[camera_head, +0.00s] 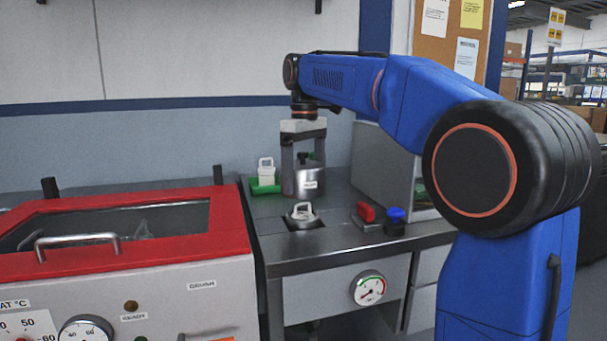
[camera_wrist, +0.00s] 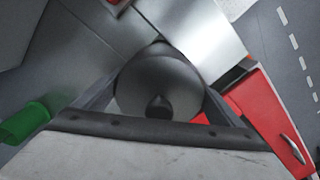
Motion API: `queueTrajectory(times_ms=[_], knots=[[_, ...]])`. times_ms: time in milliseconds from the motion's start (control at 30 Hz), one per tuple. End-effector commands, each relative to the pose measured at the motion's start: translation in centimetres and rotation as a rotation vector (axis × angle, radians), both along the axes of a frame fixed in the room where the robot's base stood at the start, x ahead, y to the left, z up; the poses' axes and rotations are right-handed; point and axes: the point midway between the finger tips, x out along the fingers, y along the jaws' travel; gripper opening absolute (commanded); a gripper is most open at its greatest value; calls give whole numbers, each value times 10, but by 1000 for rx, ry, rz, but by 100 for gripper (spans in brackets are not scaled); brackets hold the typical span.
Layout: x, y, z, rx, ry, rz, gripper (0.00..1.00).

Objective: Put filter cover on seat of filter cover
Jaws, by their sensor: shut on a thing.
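The filter cover appears to be the grey metal cylinder with a black knob and a small label (camera_head: 309,182), upright at the back of the grey worktop. My gripper (camera_head: 303,172) points down over it, with one finger on each side, shut on it. In the wrist view the cover (camera_wrist: 160,78) is a round grey top with a dark knob between my fingers. I cannot tell whether its base touches the worktop. A seat for it is not clearly identifiable; the area under the cover is hidden.
A pale handled part (camera_head: 302,213) sits on a dark square just in front. A white handled part (camera_head: 266,170) and green cylinder (camera_head: 264,187) are left. A red block (camera_head: 366,212) and blue-topped knob (camera_head: 396,214) are right. A red-framed machine (camera_head: 231,225) stands left.

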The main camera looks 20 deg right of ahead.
Motion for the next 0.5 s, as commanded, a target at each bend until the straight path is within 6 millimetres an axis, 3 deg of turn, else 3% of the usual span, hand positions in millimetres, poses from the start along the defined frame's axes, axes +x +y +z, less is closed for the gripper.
queueTrajectory(times_ms=[500], knots=[[-1,0,-32,0,0,0,61]])
